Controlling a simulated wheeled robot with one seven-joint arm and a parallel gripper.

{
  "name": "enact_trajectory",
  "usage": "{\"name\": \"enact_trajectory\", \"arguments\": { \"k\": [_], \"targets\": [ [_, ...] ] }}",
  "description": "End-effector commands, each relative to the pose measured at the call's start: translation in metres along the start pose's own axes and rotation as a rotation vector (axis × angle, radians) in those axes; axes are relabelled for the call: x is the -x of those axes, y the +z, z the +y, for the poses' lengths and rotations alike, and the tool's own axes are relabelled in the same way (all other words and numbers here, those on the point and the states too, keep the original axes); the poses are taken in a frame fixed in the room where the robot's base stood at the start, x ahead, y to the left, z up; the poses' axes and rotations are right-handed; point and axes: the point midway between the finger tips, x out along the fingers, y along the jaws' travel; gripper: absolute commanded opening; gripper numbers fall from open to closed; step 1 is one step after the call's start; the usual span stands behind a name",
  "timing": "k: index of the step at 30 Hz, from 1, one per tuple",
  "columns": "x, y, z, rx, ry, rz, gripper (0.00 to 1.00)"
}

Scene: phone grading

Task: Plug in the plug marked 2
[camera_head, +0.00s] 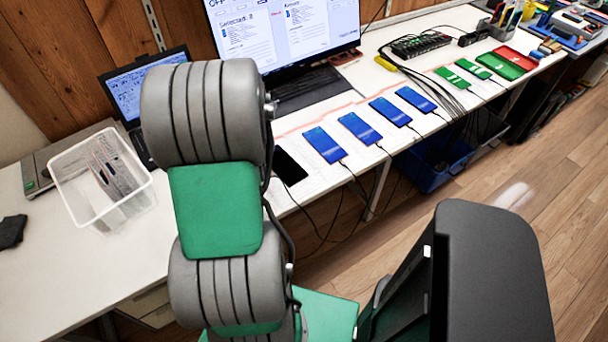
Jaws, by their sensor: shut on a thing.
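A black power strip (420,44) lies at the back of the table, right of the big monitor. Dark shapes sit along it, too small to tell as plugs or empty sockets. A bundle of grey cables (440,88) runs from near it to the table's front edge. A black adapter-like block (474,38) lies right of the strip. No mark 2 is readable on any plug, so I cannot tell which is the one named. My arm's grey and green links fill the middle foreground. My gripper and anything in it are not in view.
Several blue-screened phones (359,128) with cables lie in a row along the front edge, beside a dark phone (290,166). Green-screened phones (458,78) and red and green trays (507,62) lie right. A clear bin (102,180) stands left. A monitor (285,30) stands behind.

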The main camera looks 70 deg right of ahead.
Motion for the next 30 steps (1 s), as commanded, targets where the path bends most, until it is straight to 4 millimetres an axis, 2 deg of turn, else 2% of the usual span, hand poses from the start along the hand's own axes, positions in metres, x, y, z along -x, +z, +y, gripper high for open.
{"name": "enact_trajectory", "arguments": {
  "k": [1,4,6,10,14,24,30],
  "targets": [
    [-0.004,-0.027,-0.005,-0.147,0.004,0.001,0.00],
    [-0.013,-0.070,-0.010,-0.420,0.003,0.001,0.00],
    [-0.018,-0.094,-0.012,-0.572,0.002,0.000,0.00],
    [-0.024,-0.121,-0.011,-0.745,0.001,0.000,0.00],
    [-0.028,-0.127,-0.011,-0.791,0.000,0.000,0.00],
    [-0.050,-0.125,-0.012,-0.786,0.001,0.000,0.00],
    [-0.054,-0.124,-0.012,-0.785,0.000,0.000,0.00]
  ]
}}
